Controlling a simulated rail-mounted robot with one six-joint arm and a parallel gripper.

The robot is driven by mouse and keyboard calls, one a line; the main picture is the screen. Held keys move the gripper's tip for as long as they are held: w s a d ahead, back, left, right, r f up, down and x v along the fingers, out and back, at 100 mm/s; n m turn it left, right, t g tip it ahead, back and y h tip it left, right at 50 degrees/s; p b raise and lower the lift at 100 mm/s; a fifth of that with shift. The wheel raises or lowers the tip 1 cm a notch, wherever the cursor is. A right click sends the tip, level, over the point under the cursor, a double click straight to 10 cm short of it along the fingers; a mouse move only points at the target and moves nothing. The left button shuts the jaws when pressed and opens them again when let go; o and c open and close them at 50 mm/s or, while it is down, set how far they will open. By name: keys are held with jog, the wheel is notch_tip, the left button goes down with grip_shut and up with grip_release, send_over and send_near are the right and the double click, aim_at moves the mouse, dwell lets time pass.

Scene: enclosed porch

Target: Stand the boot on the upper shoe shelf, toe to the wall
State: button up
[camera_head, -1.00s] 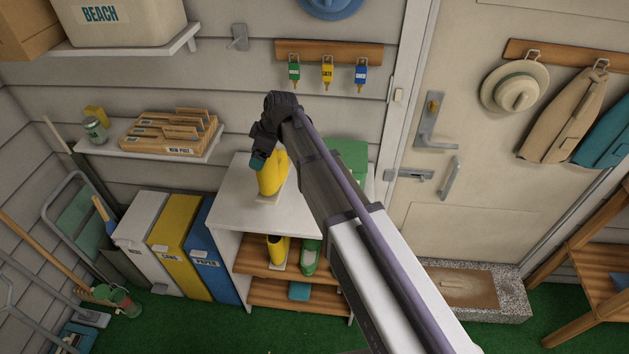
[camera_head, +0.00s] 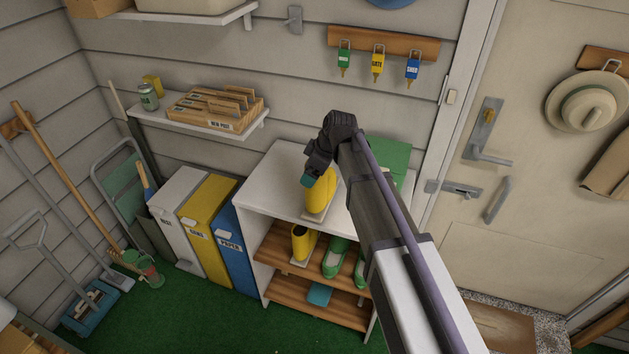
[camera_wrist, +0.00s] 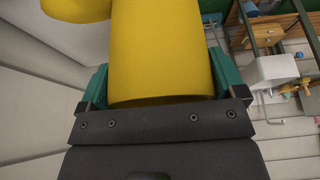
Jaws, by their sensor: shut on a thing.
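A yellow boot (camera_head: 318,197) is upright at the white top of the shoe rack (camera_head: 283,172), over a small pale pad. I cannot tell whether its sole bears on it. My gripper (camera_head: 321,180) is shut on the boot's shaft from above. In the wrist view the boot's shaft (camera_wrist: 160,50) fills the space between the teal fingers of my gripper (camera_wrist: 160,85), with the toe part at the upper left. A second yellow boot (camera_head: 303,244) stands on the upper wooden shelf (camera_head: 272,240) on a pale pad.
A teal item (camera_head: 319,294) lies on the lower shelf (camera_head: 285,290). A green box (camera_head: 390,155) is on the rack top behind my arm. Blue, yellow and white bins stand left of the rack. A letter shelf (camera_head: 215,122) hangs above.

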jog(key=shift+f+p, duration=0.2)
jog(key=shift+p, duration=0.1)
jog(key=shift+f, duration=0.25)
jog(key=o, duration=1.1)
jog(key=shift+r, duration=0.1)
jog(key=p+v, duration=1.1)
jog(key=v, duration=0.1)
jog(key=s+d+m+h, duration=0.1)
jog(key=s+d+m, duration=0.3)
jog(key=s, duration=0.3)
jog(key=s+d+m+h, duration=0.1)
jog(key=s+d+m, duration=0.4)
jog(key=s, duration=0.1)
jog(key=s+d+f+m+g+h, duration=0.1)
jog(key=s+d+m+h, duration=0.1)
jog(key=s+d+m, duration=0.2)
jog(key=shift+s+d+m, duration=0.15)
jog(key=shift+s+d, duration=0.1)
jog(key=shift+s, duration=0.65)
jog(key=shift+s+d+m, duration=0.15)
jog(key=shift+s+d, duration=0.1)
jog(key=shift+s, duration=0.65)
jog(key=shift+s+d+m, duration=0.15)
jog(key=shift+d+m, duration=0.05)
jog(key=shift+m, duration=0.1)
jog(key=shift+w, duration=0.2)
jog(key=shift+c, duration=0.2)
